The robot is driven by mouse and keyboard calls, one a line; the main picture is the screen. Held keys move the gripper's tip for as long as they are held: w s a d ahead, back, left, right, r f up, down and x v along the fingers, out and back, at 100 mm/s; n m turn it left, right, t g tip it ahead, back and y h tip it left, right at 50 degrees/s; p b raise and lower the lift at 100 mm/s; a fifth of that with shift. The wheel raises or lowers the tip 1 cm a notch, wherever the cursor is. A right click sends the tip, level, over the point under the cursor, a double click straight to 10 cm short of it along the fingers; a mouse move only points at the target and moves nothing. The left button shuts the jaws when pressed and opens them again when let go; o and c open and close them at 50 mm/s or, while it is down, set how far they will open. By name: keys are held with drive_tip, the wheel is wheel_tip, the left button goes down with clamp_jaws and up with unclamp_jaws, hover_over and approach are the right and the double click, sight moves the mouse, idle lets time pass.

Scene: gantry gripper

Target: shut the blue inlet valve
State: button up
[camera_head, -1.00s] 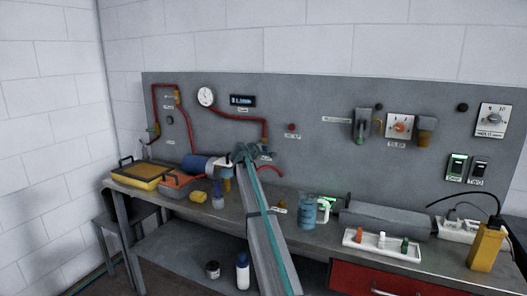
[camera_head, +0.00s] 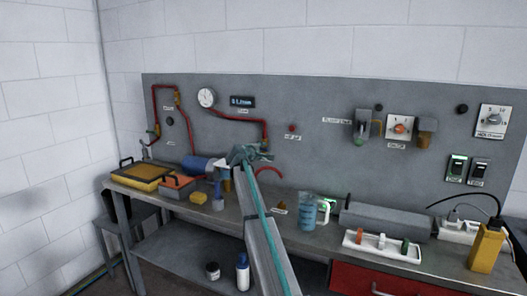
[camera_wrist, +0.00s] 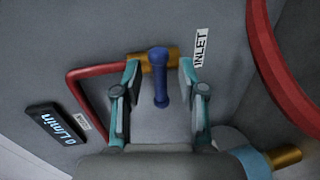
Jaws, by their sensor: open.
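The blue inlet valve handle (camera_wrist: 160,78) is a short lever with a rounded end. It hangs from a brass valve body (camera_wrist: 146,60) beside a white INLET label (camera_wrist: 200,48). My gripper (camera_wrist: 159,73) is open, with one teal-tipped finger on each side of the handle. Gaps show between the handle and both fingers. In the head view my gripper (camera_head: 241,155) is at the grey panel, below the red pipe's brass end (camera_head: 265,143). The blue handle is not visible there.
A blue cylinder (camera_head: 197,163) lies left of my gripper. A red pipe (camera_wrist: 88,75) and a flow display (camera_wrist: 59,127) reading 0 L/min are on the panel. A thick red hose (camera_wrist: 270,55) curves at right in the wrist view. A blue cup (camera_head: 308,211) stands on the bench.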

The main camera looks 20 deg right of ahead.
drive_tip(key=v, duration=0.9)
drive_tip(key=shift+s+a, duration=0.25)
drive_tip(key=shift+r, duration=0.1)
